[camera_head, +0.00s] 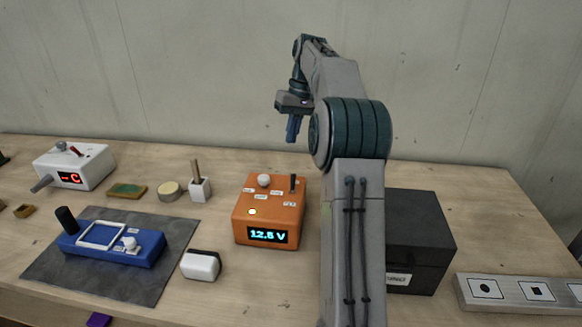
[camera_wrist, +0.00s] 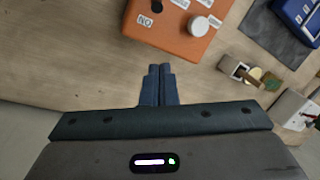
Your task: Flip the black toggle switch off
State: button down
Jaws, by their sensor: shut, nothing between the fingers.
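An orange box (camera_head: 270,229) with a lit "12.5 V" display stands on the table in the head view. A thin black toggle switch (camera_head: 292,183) stands up near its back right corner, and a round white knob (camera_head: 264,180) is at its back left. My gripper (camera_head: 291,137) is shut and empty, pointing down, above and behind the orange box, apart from it. In the wrist view, my gripper's blue fingers (camera_wrist: 160,72) are together over bare table, with the orange box (camera_wrist: 176,42) and white knob (camera_wrist: 199,25) beyond them. The box's upper part is cut off there.
Left of the orange box are a blue device (camera_head: 110,243) on a dark mat (camera_head: 60,279), a white block (camera_head: 201,266), a small holder with a stick (camera_head: 199,189) and a white box with a red display (camera_head: 73,165). A black box (camera_head: 420,239) stands right, partly behind my arm.

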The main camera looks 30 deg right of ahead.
aim_at(282, 178)
jog(key=b+x, duration=0.1)
jog(key=x, duration=0.8)
jog(key=shift+a+f, duration=0.15)
jog(key=shift+f, duration=0.2)
jog(key=s, duration=0.1)
jog(key=s+r, duration=0.1)
jog(key=s, duration=0.1)
jog(key=shift+s+r, duration=0.1)
jog(key=shift+r, duration=0.25)
jog(key=shift+s, duration=0.3)
jog(key=shift+s+b, duration=0.1)
jog(key=shift+b, duration=0.2)
